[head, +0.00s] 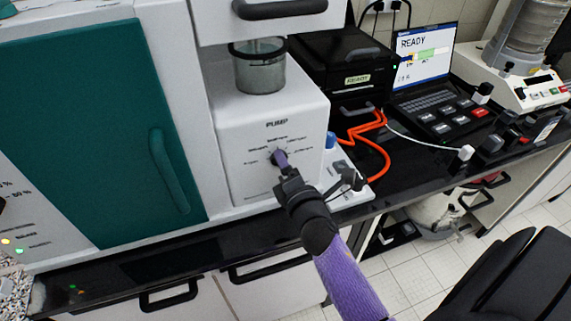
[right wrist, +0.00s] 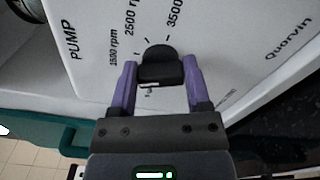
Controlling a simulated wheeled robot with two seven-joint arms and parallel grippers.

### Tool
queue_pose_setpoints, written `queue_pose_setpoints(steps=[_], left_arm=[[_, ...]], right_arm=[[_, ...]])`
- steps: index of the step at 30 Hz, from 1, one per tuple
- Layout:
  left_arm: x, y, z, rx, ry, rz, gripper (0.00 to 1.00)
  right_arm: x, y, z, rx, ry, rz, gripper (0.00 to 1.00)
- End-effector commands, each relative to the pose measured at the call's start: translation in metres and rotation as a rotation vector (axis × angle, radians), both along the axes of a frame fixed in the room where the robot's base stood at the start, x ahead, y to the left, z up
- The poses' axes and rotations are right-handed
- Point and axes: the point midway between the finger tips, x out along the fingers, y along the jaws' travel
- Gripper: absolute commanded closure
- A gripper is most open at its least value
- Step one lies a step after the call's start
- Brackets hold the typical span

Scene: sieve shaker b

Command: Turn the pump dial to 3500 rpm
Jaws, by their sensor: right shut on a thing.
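The white pump unit (head: 245,115), marked PUMP, stands right of the teal door in the head view. Its dark dial (right wrist: 160,64) shows in the right wrist view, with 1500, 2500 and 3500 rpm printed around it. My right gripper (head: 280,159) reaches the pump's front face, and its purple fingers also show in the right wrist view (right wrist: 159,72). The fingers are on either side of the dial and shut on it. I cannot tell which mark the dial points to. My left gripper is not in view.
A teal door (head: 85,135) with a long handle is at left. A glass jar (head: 259,72) sits on top of the pump. Orange tubing (head: 378,155), a black case (head: 335,65) and a laptop (head: 425,50) are at right. Drawer handles (head: 168,297) lie below the bench.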

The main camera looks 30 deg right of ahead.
Motion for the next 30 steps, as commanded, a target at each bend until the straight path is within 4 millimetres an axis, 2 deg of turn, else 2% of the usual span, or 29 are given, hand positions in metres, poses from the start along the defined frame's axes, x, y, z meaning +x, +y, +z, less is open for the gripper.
queue_pose_setpoints(steps=[30], left_arm=[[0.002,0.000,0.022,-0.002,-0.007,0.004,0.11]], right_arm=[[0.000,0.001,-0.005,0.937,-0.223,-0.002,0.97]])
